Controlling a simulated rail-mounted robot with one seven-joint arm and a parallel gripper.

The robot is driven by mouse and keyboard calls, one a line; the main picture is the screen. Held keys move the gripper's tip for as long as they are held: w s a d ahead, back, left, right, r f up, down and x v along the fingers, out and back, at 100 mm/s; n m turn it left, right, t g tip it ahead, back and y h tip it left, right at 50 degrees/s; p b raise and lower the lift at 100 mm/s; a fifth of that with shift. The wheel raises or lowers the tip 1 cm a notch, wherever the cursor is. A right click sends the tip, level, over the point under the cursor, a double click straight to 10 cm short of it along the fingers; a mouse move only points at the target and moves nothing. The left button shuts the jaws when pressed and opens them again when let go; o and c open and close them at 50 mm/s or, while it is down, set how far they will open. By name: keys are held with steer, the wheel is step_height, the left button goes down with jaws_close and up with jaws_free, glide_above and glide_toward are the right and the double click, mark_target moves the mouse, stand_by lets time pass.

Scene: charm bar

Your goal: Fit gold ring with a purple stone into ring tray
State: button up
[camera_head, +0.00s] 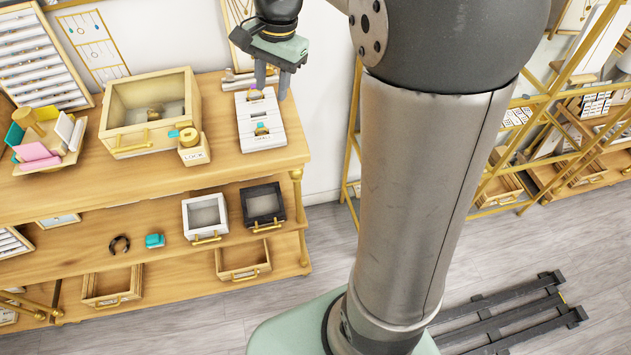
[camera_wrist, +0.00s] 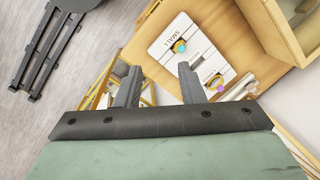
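The white ring tray (camera_head: 247,127) lies on the right end of the wooden counter. It also shows in the wrist view (camera_wrist: 165,54), with the word SMALL on it. The gold ring with a purple stone (camera_head: 254,95) is at the tray's back part, and shows in the wrist view (camera_wrist: 219,83) just right of a finger. I cannot tell how deep it sits in its slot. A gold ring with a teal stone (camera_head: 261,129) stands in the front part. My gripper (camera_head: 272,92) is above the tray's back end. Its fingers (camera_wrist: 160,68) are apart with nothing between them.
The wall is close behind the counter.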

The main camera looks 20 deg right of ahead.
steer(key=s+f+n+h, duration=0.1)
steer(key=s+f+n, duration=0.3)
steer(key=s, duration=0.7)
steer(key=s+f+n, duration=0.4)
steer(key=s+n, duration=0.2)
steer(key=s, duration=0.5)
steer(key=shift+a+h, duration=0.15)
steer(key=shift+h, duration=0.25)
